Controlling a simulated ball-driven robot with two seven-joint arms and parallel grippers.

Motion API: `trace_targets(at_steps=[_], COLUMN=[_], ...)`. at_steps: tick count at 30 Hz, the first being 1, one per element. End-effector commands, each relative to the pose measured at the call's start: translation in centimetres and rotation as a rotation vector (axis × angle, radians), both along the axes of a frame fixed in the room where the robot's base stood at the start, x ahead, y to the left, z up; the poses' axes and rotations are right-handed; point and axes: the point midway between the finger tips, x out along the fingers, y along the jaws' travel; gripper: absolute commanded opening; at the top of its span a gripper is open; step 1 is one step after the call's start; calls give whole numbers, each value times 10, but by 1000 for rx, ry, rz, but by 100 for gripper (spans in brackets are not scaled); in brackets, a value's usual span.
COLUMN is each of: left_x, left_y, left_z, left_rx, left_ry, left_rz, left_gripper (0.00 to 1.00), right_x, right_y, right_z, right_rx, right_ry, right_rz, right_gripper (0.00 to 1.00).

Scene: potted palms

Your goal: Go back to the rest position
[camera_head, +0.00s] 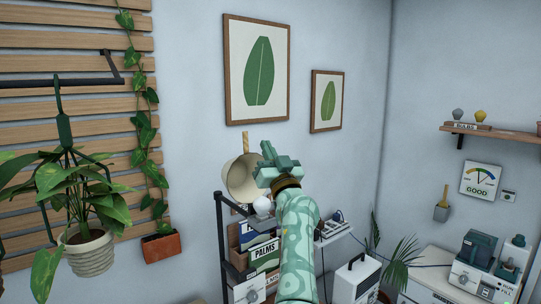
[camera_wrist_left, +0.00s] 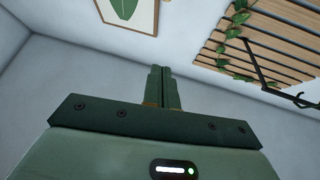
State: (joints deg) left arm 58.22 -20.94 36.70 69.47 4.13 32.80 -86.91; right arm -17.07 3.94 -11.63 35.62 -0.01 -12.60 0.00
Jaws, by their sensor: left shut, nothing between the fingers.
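My left gripper (camera_head: 268,152) is raised in the middle of the head view, at the end of my green patterned arm. It is in front of the wall, below the larger leaf picture. In the left wrist view its two fingers (camera_wrist_left: 164,86) are pressed together, with nothing between them. My right gripper is in neither view.
A hanging potted plant (camera_head: 90,252) and a slatted wood panel (camera_head: 95,130) are at the left. Behind my arm stand a black shelf rack (camera_head: 219,235) and a beige lampshade (camera_head: 240,178). A white cabinet (camera_head: 430,285) with a machine (camera_head: 478,268) is at the lower right.

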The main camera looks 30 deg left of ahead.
Motion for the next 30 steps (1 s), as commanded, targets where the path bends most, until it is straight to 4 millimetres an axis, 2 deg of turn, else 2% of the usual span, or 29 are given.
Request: trace_targets(at_steps=[3,12,14,15,17,18,19,20,21,23,24,26,27,29,30], left_x=[-7,-7,-1,9,34,52,63,70,78,84,86,84,81,73,65], left_y=[-9,-13,-17,-26,-57,-78,-91,-102,-115,-131,-140,-153,-159,-168,-172], left_z=[0,2,0,-5,-11,-37,-63,-90,-126,-180,-216,-271,-308,-361,-397], left_rx=[-1,-30,-67,-104,-153,-183,-206,-227,-254,-296,-322,-363,-390,-429,-455], left_ry=[-1,-37,-74,-92,-102,-69,-33,7,61,142,199,285,341,427,483], left_rz=[0,-42,-117,-202,-384,-501,-567,-620,-677,-746,-780,-822,-844,-869,-881], left_gripper=[0,0,0,0,0,0,0,0,0,0,0,0,0,0,0], right_x=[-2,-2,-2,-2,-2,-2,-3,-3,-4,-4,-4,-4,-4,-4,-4], right_y=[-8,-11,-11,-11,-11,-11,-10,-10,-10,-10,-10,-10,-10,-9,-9], right_z=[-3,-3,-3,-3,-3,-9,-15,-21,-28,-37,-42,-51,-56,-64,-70], right_rx=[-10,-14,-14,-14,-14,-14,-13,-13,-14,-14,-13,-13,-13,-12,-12], right_ry=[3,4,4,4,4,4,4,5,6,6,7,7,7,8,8], right_rz=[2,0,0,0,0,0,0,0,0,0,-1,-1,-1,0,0], right_gripper=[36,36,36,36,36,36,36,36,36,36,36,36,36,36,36])
